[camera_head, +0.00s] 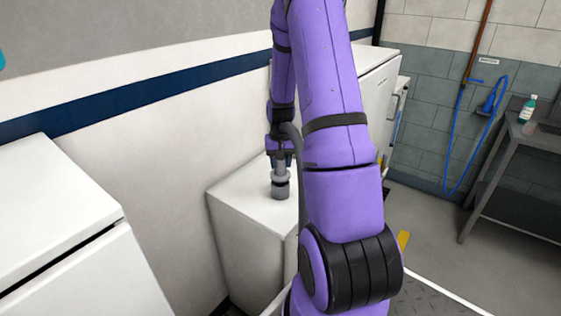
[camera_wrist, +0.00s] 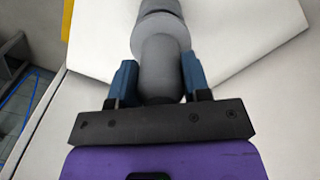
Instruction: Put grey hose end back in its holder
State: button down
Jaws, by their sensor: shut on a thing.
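The grey hose end (camera_wrist: 160,65) is a thick grey cylinder with a wider collar, held between the blue fingers of my gripper (camera_wrist: 160,82) in the wrist view. In the head view my gripper (camera_head: 279,160) points down and the grey hose end (camera_head: 280,188) hangs upright below it, at the top of a white cabinet (camera_head: 238,195). I cannot tell whether its lower end touches the cabinet top or sits in a holder. A grey hose curves up beside my gripper and is partly hidden by my purple arm.
Another white cabinet (camera_head: 60,215) stands at the left. A taller white unit (camera_head: 372,90) stands behind my arm. A blue hose (camera_head: 452,150) hangs on the tiled wall. A grey table (camera_head: 535,135) with a bottle (camera_head: 527,108) is at the right, with open floor before it.

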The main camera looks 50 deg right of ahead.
jog(key=shift+f, duration=0.35)
jog(key=c, duration=0.5)
grip_release()
notch_tip(320, 180, up, 11)
jog(key=shift+f, duration=0.2)
jog(key=shift+r, duration=0.1)
